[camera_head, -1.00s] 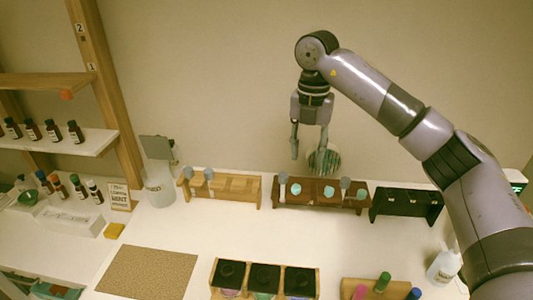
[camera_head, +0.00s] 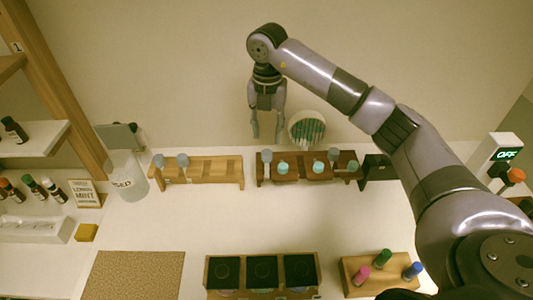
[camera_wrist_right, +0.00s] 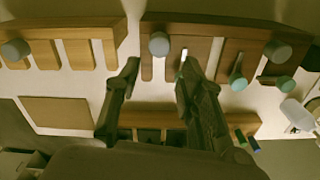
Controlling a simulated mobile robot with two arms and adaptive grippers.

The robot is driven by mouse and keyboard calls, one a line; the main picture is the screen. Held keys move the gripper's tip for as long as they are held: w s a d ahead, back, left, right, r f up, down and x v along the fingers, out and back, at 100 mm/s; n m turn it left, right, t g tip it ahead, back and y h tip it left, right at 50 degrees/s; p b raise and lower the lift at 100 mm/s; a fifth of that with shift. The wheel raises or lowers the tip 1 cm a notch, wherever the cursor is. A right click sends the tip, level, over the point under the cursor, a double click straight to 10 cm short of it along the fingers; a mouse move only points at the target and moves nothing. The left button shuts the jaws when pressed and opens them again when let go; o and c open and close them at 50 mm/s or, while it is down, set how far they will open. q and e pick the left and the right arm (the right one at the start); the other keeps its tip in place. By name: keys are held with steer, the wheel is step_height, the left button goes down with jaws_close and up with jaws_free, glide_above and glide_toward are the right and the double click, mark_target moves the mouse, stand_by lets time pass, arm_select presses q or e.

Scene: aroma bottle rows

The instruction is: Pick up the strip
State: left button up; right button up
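A round white-rimmed holder (camera_head: 307,128) with several green and white stripes, possibly strips, shows behind the dark brown rack (camera_head: 308,177). No single strip can be told apart there. A thin white piece (camera_wrist_right: 184,57), perhaps a strip, shows at the dark rack in the right wrist view, close to one fingertip. My right gripper (camera_head: 267,134) is open and empty, fingers pointing down, above the dark rack's left end and left of the round holder. Its spread fingers (camera_wrist_right: 160,72) also show in the right wrist view. My left gripper is out of view.
A light wooden rack (camera_head: 200,173) stands left of the dark one, with grey-topped tools. A black rack (camera_head: 376,170) stands to the right. Wooden holders with black-topped jars (camera_head: 262,271) and coloured caps (camera_head: 382,269) stand in front. The white table middle is clear.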

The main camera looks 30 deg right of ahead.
mark_target(267, 152)
step_height(267, 152, down, 2)
steer(key=shift+f+p, duration=0.15)
steer(key=shift+p, duration=0.15)
steer(key=shift+f, duration=0.25)
steer(key=f+p, duration=0.1)
steer(key=f, duration=0.1)
steer(key=f+p, duration=0.2)
steer(key=shift+w+f, duration=0.2)
steer(key=shift+f, duration=0.5)
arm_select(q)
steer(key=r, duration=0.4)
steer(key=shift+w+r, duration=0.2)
arm_select(e)
steer(key=shift+c, duration=0.2)
steer(key=c, duration=0.7)
